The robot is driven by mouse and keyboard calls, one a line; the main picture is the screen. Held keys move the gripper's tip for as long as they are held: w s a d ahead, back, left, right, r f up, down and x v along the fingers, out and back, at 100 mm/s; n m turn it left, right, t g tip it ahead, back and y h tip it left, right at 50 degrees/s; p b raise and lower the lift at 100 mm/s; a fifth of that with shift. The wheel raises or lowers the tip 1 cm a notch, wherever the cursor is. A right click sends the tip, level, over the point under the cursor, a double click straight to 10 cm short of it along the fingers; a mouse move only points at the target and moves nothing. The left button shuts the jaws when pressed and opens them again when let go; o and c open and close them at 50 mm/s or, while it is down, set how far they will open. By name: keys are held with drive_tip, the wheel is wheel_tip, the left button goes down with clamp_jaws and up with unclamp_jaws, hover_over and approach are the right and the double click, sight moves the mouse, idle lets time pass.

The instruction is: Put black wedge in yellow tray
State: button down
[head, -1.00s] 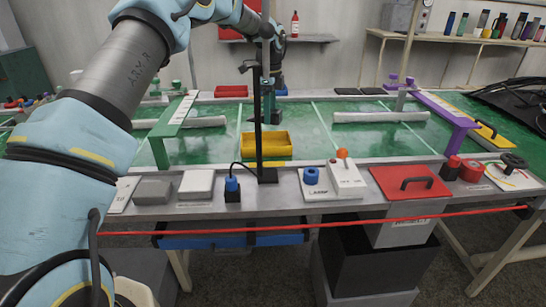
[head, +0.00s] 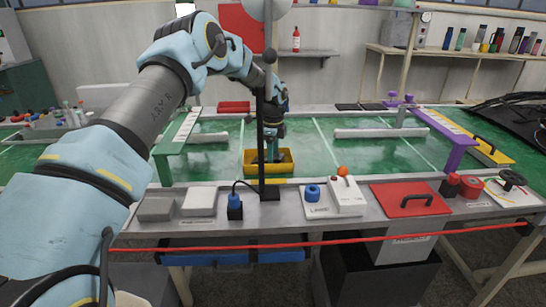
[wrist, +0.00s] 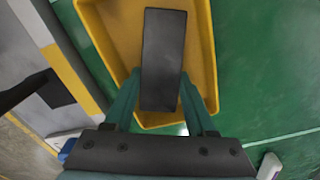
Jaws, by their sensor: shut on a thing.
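The yellow tray (head: 283,166) sits on the green work surface behind the black post in the head view. In the wrist view the yellow tray (wrist: 207,40) lies under my gripper. The black wedge (wrist: 163,50) is a long dark block between my gripper's fingers (wrist: 161,92), over the inside of the tray. My gripper (head: 270,155) is shut on the wedge and points down at the tray in the head view. Whether the wedge touches the tray floor I cannot tell. The post partly hides the gripper and tray in the head view.
A black post (head: 261,130) stands just in front of the tray. A green stand (head: 176,135) is to the left and a purple one (head: 452,140) to the right. A red line (head: 330,242) runs along the front edge.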

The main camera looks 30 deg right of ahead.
drive_tip(key=shift+f, duration=0.15)
drive_tip(key=c, duration=0.5)
unclamp_jaws()
drive_tip(key=shift+r+b, duration=0.75)
drive_tip(key=shift+r, duration=3.2)
drive_tip(key=s+a+r+n, duration=0.2)
drive_tip(key=a+n, duration=0.4)
drive_tip(key=a, duration=0.8)
drive_tip(key=s+a+r+n, duration=0.1)
drive_tip(key=s+a+n, duration=0.35)
drive_tip(key=a, duration=0.95)
drive_tip(key=s+a+n, duration=0.4)
drive_tip(key=a+n, duration=0.1)
drive_tip(key=a, duration=0.1)
drive_tip(key=s+a+r+n+t, duration=0.1)
drive_tip(key=s+a+n, duration=0.3)
drive_tip(key=a+n, duration=0.1)
drive_tip(key=s+a+n, duration=0.3)
drive_tip(key=a+n, duration=0.2)
drive_tip(key=a, duration=0.2)
drive_tip(key=shift+s+r+n+t, duration=0.3)
drive_tip(key=shift+s+r+n, duration=0.05)
drive_tip(key=shift+s+r, duration=0.05)
